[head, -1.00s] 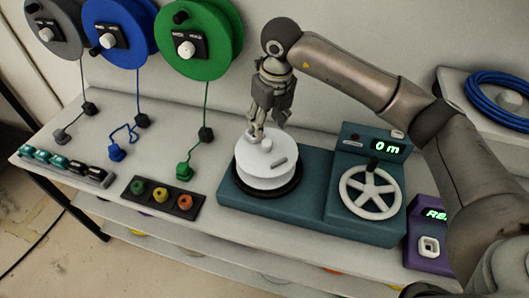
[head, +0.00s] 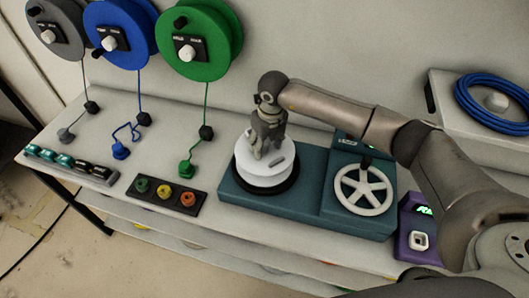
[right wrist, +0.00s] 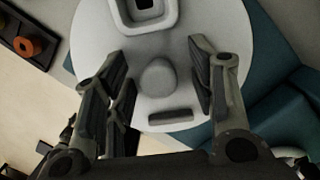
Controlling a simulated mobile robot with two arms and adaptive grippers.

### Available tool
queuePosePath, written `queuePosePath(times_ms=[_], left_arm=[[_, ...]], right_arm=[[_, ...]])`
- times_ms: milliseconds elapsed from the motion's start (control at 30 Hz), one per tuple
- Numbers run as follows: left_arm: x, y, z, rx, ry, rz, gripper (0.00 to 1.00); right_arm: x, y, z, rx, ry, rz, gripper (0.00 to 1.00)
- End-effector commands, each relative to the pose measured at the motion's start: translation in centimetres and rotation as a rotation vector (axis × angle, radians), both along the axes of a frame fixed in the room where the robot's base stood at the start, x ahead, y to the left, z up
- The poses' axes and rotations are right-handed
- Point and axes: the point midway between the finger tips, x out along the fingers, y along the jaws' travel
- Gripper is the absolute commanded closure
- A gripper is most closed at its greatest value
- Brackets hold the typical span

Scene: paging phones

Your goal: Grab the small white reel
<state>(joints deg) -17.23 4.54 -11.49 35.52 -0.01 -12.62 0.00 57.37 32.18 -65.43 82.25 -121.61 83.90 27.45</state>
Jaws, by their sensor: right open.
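The small white reel (head: 263,175) sits on a black round base on the left part of the teal machine (head: 312,205). It also shows in the right wrist view (right wrist: 225,25), with a rounded knob (right wrist: 158,78), a slot and a square fitting on its top. My right gripper (head: 266,153) points down over the reel's top. In the right wrist view its open fingers (right wrist: 160,85) stand on both sides of the knob, apart from it. My left gripper is not in view.
A white spoked handwheel (head: 363,190) is on the machine's right part. A purple box (head: 418,235) stands to the right. A black panel with several coloured knobs (head: 150,202) lies to the left. Grey, blue and green wall reels (head: 210,20) hang behind, and a blue cable coil (head: 490,100) lies at right.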

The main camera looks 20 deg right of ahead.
Motion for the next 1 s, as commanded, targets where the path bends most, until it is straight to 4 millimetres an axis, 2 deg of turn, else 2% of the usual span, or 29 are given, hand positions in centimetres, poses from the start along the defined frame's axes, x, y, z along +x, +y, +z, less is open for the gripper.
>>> queuePosePath(times_ms=[133, 167, 533, 1000], left_arm=[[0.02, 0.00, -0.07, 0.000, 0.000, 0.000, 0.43], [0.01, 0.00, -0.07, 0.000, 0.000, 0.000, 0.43], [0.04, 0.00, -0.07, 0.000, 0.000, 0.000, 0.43], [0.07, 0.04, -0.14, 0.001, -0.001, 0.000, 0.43]], right_arm=[[0.00, 0.01, -0.04, 0.000, 0.000, 0.000, 0.49], [0.00, 0.01, -0.03, 0.000, 0.000, 0.001, 0.51], [-0.04, 0.04, -0.05, 0.001, 0.001, 0.001, 0.99], [-0.02, 0.08, 0.01, 0.002, 0.001, 0.001, 1.00]])
